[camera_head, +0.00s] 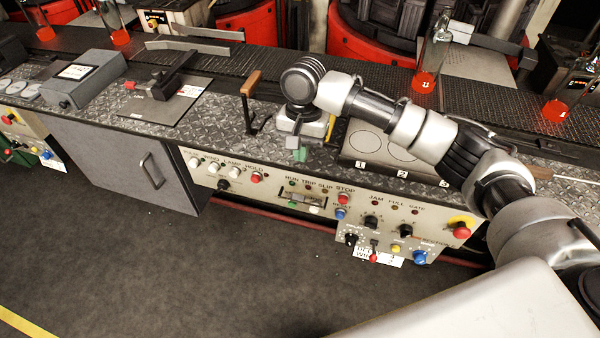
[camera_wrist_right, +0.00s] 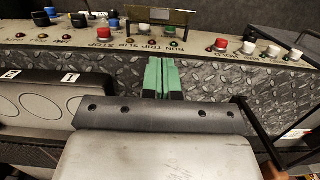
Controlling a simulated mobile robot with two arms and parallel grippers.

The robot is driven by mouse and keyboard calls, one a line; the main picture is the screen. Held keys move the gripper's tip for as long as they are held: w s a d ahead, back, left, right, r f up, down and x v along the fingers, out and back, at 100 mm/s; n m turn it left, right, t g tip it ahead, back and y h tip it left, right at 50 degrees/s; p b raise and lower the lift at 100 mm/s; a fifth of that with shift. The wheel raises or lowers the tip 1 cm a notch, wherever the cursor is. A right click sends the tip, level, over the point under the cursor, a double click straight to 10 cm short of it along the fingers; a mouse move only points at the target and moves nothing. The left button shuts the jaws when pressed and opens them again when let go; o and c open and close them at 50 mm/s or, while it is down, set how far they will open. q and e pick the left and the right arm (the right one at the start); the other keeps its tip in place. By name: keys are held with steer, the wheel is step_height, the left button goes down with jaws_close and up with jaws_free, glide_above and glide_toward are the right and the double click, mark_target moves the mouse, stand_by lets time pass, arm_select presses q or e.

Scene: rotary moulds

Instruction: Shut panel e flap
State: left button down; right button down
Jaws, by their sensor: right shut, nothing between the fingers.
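A small flap (camera_head: 303,196) sits on the control panel labelled RUN, TRIP, SLIP and STOP. It shows in the right wrist view as a narrow dark plate (camera_wrist_right: 157,17) standing out from the panel, so it looks open. A green button and a white button are beside it. No letter e is legible on it. My right gripper (camera_head: 300,154) points down over the diamond-plate counter edge, behind and above this panel. Its green fingers (camera_wrist_right: 161,78) are together and empty, apart from the flap. My left gripper is not in view.
Red STOP button (camera_head: 344,198) and other knobs flank the flap. A wooden-handled lever (camera_head: 251,84) stands left of my gripper. A numbered plate with circles (camera_head: 367,141) lies right of it. The floor (camera_head: 180,260) in front is clear.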

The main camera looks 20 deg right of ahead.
mark_target(300, 198)
steer(key=f, duration=0.6)
steer(key=s+f, duration=0.1)
steer(key=f, duration=0.2)
steer(key=shift+a+f, duration=0.3)
steer(key=shift+a, duration=0.1)
